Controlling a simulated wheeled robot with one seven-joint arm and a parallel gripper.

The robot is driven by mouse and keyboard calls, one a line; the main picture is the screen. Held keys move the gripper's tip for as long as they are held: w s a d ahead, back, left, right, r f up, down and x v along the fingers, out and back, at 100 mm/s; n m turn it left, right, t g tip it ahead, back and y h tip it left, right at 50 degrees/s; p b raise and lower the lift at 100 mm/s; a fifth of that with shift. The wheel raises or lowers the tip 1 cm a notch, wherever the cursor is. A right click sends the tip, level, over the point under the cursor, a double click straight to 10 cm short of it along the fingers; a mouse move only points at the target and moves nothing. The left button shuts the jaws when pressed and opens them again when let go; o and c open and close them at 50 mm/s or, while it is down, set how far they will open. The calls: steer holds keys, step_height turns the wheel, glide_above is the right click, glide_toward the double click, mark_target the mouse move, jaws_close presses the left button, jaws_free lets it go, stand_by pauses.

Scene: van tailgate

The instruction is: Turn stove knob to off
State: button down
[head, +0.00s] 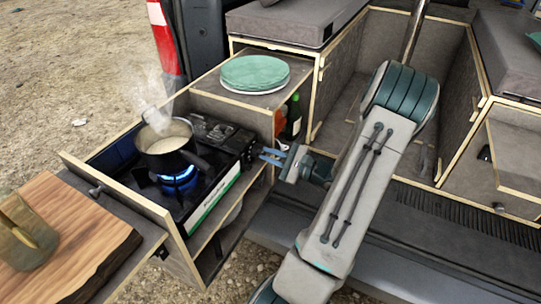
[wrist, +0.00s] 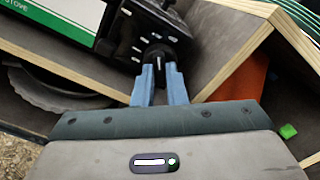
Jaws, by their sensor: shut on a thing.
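The stove (head: 215,185) sits in the pulled-out drawer, with a blue flame (head: 178,178) burning under a steaming dark pot (head: 168,144). My gripper (head: 262,155) reaches the stove's right end from the right. In the wrist view, the black stove knob (wrist: 158,58) is between the blue fingertips of my gripper (wrist: 159,72), which is shut on it. The pale mark on the knob runs roughly up and down in that view. The head view hides the knob behind the fingers.
Green plates (head: 255,73) sit on the shelf behind the stove. A bottle (head: 293,118) and an orange object (wrist: 240,80) stand in the compartment beside my gripper. The drawer wall (wrist: 60,60) is close to the fingers.

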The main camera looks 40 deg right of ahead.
steer(key=m+p, duration=0.2)
steer(key=shift+r+m+p, duration=0.15)
steer(key=shift+m+p, duration=0.2)
steer(key=shift+m, duration=0.05)
steer(key=shift+m+p, duration=1.45)
steer(key=shift+m, duration=0.65)
steer(key=shift+f, duration=0.2)
steer(key=c, duration=1.5)
jaws_free()
steer(key=shift+o, duration=0.2)
steer(key=shift+s, duration=0.1)
steer(key=b+v, duration=0.1)
steer(key=v, duration=1.2)
steer(key=shift+s+b, duration=0.35)
